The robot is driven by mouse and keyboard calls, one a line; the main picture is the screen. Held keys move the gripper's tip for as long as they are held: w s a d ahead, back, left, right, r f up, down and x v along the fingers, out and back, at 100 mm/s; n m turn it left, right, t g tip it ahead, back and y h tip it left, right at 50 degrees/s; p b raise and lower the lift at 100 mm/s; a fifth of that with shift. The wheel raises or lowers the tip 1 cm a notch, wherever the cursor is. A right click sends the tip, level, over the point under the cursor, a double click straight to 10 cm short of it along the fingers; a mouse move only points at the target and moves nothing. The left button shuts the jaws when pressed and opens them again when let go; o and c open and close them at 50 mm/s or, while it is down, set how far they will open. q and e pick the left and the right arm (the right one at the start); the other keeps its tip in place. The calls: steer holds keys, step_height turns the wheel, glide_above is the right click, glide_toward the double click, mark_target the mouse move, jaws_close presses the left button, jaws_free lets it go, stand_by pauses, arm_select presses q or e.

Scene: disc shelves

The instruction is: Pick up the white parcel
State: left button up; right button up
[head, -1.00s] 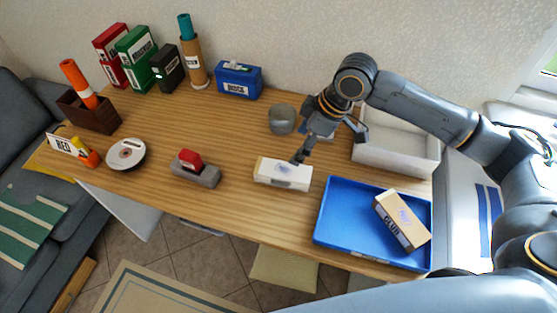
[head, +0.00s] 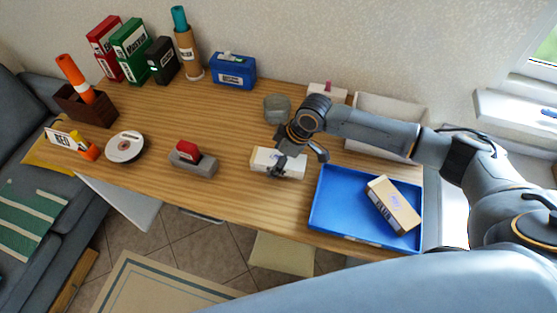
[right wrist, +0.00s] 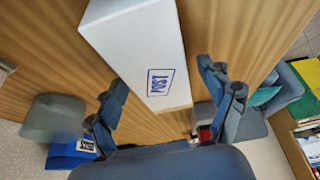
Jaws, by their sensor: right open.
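The white parcel (head: 262,157) lies on the wooden table, just left of the blue tray. It also shows in the right wrist view (right wrist: 135,45), with a blue "POST" stamp on its top. My right gripper (head: 292,164) is over the parcel and hides part of it in the head view. In the right wrist view my right gripper (right wrist: 162,80) is open, with one finger on each side of the parcel's width. I cannot tell whether the fingers touch it. My left gripper is not in view.
The blue tray (head: 335,212) holds a tan and white box (head: 392,205). A white bin (head: 375,150) stands behind it. A grey cup (head: 277,108) is behind the parcel. A red and grey stamp-like object (head: 192,160) stands to its left, with bare table between.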

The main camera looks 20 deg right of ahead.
steer(key=c, duration=1.3)
steer(key=shift+c, duration=0.3)
steer(key=shift+r, duration=0.1)
